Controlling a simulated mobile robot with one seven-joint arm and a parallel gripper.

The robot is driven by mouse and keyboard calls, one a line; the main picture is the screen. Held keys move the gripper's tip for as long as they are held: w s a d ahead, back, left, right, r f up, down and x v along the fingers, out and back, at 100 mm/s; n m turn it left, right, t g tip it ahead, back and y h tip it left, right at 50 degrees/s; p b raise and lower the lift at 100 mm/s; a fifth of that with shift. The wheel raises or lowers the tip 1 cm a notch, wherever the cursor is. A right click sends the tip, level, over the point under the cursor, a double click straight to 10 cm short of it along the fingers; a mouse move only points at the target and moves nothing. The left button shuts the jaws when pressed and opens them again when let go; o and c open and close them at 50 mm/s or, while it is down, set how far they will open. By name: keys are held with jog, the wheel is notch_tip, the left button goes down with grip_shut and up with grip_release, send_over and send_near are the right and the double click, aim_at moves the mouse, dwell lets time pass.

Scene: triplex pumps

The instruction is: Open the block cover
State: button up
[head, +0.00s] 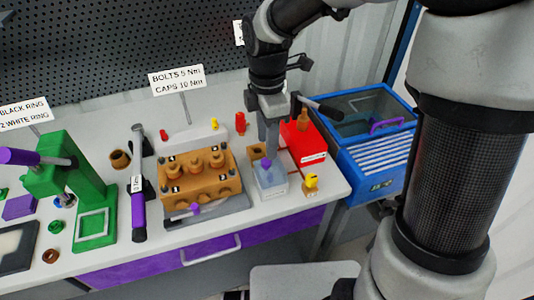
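An orange-brown pump block (203,186) with several round caps on top sits in a grey fixture (235,212), left of my gripper. A purple knob (196,208) shows at the fixture's front. A pale, translucent-looking box (271,181) with a purple knob (267,164) on top stands to the right of the block. I cannot tell which of these parts is the block cover. My gripper (268,148) points down just above the pale box, close to its knob. Whether it touches the knob, and whether its fingers are apart, is too small to tell.
A red box (302,143) and a yellow piece (311,184) stand right of the pale box. A blue crate (375,152) is at the right. A green press (82,185) and a purple-handled torque wrench (139,205) are to the left. A sign (177,79) stands behind the block.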

aim_at(270, 168)
notch_tip(270, 168, down, 6)
jog(key=shift+b, duration=0.4)
grip_shut()
